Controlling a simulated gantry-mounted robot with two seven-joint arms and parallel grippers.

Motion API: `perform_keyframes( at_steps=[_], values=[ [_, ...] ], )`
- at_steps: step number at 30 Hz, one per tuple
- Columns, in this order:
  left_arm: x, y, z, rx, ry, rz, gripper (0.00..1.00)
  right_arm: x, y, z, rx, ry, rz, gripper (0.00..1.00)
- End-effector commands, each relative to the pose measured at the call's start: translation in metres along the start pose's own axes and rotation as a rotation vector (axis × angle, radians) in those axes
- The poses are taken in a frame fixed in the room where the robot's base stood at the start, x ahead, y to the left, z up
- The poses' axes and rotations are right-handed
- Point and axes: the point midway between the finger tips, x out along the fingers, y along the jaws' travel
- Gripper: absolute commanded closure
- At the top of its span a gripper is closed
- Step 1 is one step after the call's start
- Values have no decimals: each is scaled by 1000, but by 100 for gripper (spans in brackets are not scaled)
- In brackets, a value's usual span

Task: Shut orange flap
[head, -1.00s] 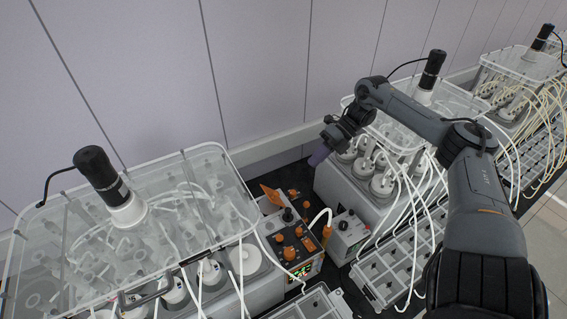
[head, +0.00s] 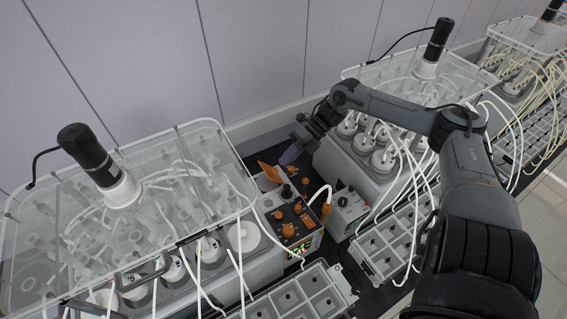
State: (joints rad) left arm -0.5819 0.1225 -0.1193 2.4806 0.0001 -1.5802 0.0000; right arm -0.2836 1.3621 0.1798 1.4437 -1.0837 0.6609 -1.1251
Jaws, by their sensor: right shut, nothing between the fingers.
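The orange flap (head: 269,172) stands raised at the back of the small control unit (head: 294,225), which has orange knobs and a lit display. My right gripper (head: 288,158) is shut and empty. My left gripper does not show.
A reactor tank with a clear lid (head: 120,215) stands left of the control unit. Another tank (head: 365,175) stands to the right, under my right arm. A grey box (head: 347,212) and tube racks (head: 385,245) are nearby. Loose white tubes hang around.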

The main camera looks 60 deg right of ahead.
Motion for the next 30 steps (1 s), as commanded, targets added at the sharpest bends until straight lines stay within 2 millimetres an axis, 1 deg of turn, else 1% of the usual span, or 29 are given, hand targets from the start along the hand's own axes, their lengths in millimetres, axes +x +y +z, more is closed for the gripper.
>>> perform_keyframes(
  at_steps=[3,9,23,30],
  values=[
    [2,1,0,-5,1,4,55,10,0,0,-2,-1,1,100],
    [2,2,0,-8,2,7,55,19,0,0,-1,-1,0,100],
    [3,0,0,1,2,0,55,20,0,0,-1,0,-2,100],
    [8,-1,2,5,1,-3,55,25,3,0,-4,3,-48,100]
  ],
)
